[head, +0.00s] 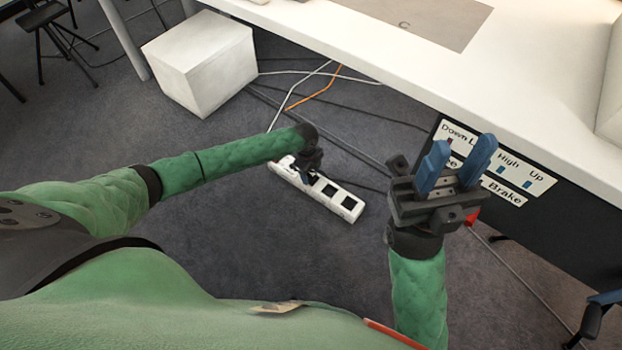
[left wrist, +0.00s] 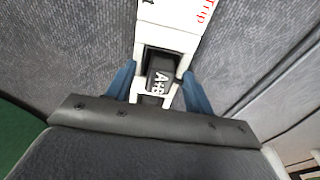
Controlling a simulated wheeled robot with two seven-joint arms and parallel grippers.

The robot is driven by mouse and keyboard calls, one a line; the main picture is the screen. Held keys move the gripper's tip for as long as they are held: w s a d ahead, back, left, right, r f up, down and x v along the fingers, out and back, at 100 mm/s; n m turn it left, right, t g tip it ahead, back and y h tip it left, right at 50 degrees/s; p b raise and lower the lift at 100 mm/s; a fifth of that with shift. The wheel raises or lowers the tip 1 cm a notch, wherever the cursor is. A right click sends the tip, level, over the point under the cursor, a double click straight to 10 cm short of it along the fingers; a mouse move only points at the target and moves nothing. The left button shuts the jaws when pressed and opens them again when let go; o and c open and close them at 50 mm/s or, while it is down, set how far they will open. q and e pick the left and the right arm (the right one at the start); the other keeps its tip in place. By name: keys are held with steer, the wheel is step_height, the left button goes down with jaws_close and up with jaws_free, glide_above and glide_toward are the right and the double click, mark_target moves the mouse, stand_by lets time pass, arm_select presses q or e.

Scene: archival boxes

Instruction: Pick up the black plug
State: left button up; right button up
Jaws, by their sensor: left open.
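The black plug (left wrist: 160,80), with white lettering on it, sits in a white power strip (head: 345,209) on the carpet. The power strip (left wrist: 172,12) also shows in the left wrist view, with red lettering. My left gripper (left wrist: 159,88) is open, with one blue finger on each side of the strip and the plug between them. I cannot tell whether the fingers touch anything. In the head view my left gripper (head: 310,163) is over the strip and hides part of it; its fingers are not clear there. My right gripper (head: 461,150) is open and empty, raised to the right of the strip.
A white box (head: 200,62) stands on the floor at upper left. A white table (head: 450,75) overhangs the upper right, with a labelled black panel (head: 560,225) below it. Several cables, one orange (head: 315,92), cross the floor behind the strip.

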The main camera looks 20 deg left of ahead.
arm_select(q)
steer(key=c, duration=1.1)
steer(key=shift+r, duration=0.1)
